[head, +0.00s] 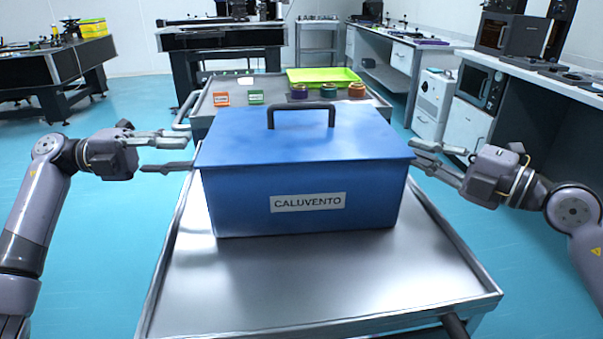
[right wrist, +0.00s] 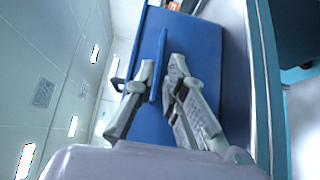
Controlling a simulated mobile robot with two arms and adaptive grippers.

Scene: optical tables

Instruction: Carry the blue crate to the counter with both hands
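The blue crate (head: 240,205), with a flat lid, a dark top handle (head: 302,107) and a "CALUVENTO" label, sits upright on a metal cart (head: 300,275). My left gripper (head: 190,150) is open beside the left edge of the lid, fingers pointing at the crate. My right gripper (head: 416,152) is at the right edge of the lid. In the right wrist view its fingers (right wrist: 164,66) are apart, with the lid's rim (right wrist: 159,75) appearing between them. Whether either gripper touches the crate I cannot tell.
Behind the crate, the cart's far part (head: 218,112) holds small coloured items and a green tray (head: 323,76). A counter with a microwave (head: 481,86) runs along the right. Dark tables (head: 38,78) stand at the left and back. Teal floor is open on the left.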

